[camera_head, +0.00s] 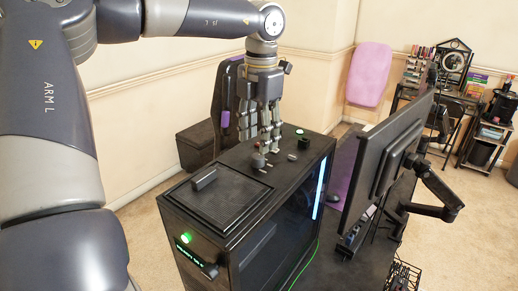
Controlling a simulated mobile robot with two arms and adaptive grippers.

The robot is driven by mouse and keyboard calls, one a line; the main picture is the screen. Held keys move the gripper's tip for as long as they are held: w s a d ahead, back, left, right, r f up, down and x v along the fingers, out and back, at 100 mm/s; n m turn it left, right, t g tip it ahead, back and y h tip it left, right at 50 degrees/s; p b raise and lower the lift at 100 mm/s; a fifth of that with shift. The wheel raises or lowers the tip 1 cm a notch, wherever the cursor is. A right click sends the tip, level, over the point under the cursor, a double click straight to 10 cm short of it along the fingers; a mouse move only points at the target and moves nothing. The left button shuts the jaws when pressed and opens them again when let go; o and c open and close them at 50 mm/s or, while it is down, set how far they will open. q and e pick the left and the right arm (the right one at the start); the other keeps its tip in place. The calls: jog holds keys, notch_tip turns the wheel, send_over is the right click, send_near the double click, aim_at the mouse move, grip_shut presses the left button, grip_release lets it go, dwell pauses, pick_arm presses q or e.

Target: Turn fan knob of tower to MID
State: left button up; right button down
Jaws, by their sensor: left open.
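The tower (215,225) is a black computer case on the desk, with controls on its top and front. A small round knob (258,160) is on its top, just below my left fingertips. Two more small controls, a grey one (292,157) and a dark one (300,132), sit to its right and behind. I cannot tell which is the fan knob, and no MID label is readable. My left gripper (265,148) points down, open, over the top panel. I cannot tell whether it touches the knob. My right gripper is not in view.
A dark handle-like bar (204,178) stands up on the tower's front top. A green light (187,238) and a dark knob (210,270) are on the front. A monitor (385,155) on an arm stands to the right. A chair (217,105) is behind.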

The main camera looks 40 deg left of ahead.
aim_at(258, 156)
pick_arm(q)
notch_tip(258, 156, down, 5)
jog(key=shift+a+r+p, duration=0.1)
jog(key=shift+p, duration=0.35)
jog(key=c, duration=1.1)
